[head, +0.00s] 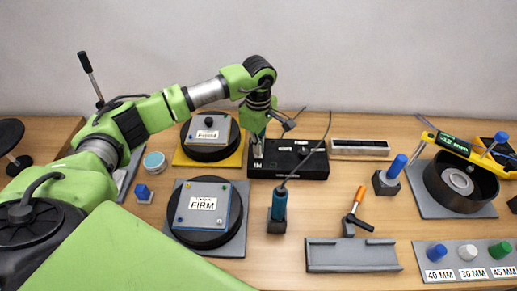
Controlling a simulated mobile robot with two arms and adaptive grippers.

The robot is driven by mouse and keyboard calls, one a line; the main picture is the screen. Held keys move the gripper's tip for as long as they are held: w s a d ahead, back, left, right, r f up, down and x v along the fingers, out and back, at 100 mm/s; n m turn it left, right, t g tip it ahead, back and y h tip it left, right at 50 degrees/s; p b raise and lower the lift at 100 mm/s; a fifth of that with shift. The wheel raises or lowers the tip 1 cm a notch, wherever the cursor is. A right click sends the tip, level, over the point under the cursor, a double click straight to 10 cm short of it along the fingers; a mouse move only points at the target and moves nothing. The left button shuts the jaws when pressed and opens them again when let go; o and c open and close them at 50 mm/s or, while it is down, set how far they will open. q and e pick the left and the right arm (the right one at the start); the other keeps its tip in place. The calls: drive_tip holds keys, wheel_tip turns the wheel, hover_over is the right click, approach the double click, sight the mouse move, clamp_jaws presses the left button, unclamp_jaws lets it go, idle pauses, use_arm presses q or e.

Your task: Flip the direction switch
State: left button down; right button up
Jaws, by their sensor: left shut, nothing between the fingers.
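A black control box (310,171) with small white labels and dark knobs or switches on its top stands at the back middle of the table. Which part of it is the direction switch is too small to tell. My left gripper (258,153) points down at the left end of this box. It is shut with nothing in it, and it covers part of the box's left top. I cannot tell whether the fingertips touch the box. My right gripper is out of view.
A yellow-based round pad (178,159) stands left of the box, and a pad labelled FIRM (206,205) is nearer. A blue-handled tool (279,204) stands upright in front of the box. A grey fixture (352,258) and a black round bowl (432,186) are to the right.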

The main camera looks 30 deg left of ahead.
use_arm(q)
drive_tip(key=shift+r+p, duration=1.35)
drive_tip(key=shift+r, duration=1.8)
